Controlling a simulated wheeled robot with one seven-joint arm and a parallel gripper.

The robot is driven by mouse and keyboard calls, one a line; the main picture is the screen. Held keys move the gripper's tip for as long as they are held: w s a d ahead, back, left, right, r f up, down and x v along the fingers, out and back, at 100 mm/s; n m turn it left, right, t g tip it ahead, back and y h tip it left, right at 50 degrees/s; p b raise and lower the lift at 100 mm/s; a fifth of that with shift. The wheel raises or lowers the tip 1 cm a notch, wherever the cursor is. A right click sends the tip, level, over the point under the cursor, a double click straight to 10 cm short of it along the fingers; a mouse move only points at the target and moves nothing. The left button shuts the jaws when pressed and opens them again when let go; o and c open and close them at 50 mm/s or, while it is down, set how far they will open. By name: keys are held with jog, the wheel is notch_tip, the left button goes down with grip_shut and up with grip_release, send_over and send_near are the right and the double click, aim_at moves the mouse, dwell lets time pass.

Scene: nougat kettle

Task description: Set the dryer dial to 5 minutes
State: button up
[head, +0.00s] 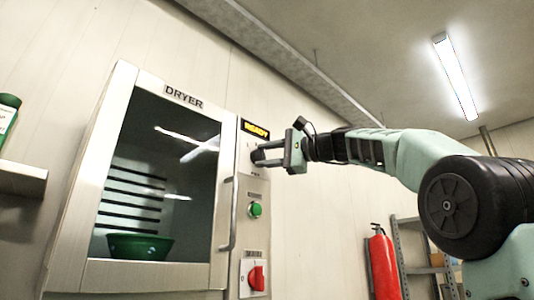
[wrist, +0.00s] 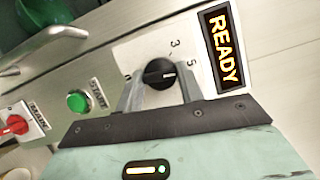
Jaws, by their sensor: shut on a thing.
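The dryer (head: 97,170) stands at the left with its glass door shut. Its dial (wrist: 159,73) is a black round knob on a white plate, with a 3 and a 5 printed beside it. A pale pointer line on the knob points toward the right of the wrist view, near the 5; I cannot tell if it lines up exactly. My gripper (wrist: 158,90) is shut on the dial, one finger on each side. In the head view my gripper (head: 268,155) reaches the panel from the right and hides the knob.
A lit READY display (head: 256,130) is above the dial. Below are a green start button (head: 255,209) and a red main switch (head: 256,278). The door handle (head: 231,210) sticks out left of the panel. A green bowl (head: 140,246) is inside. A fire extinguisher (head: 383,265) hangs right.

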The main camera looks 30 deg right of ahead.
jog(key=shift+n+g, duration=0.3)
jog(key=shift+n, duration=0.3)
jog(key=o, duration=1)
jog(key=b+v, duration=0.2)
jog(key=v, duration=1.5)
jog(key=shift+s+b, duration=0.2)
jog(key=shift+b, duration=0.1)
jog(key=shift+r, duration=0.1)
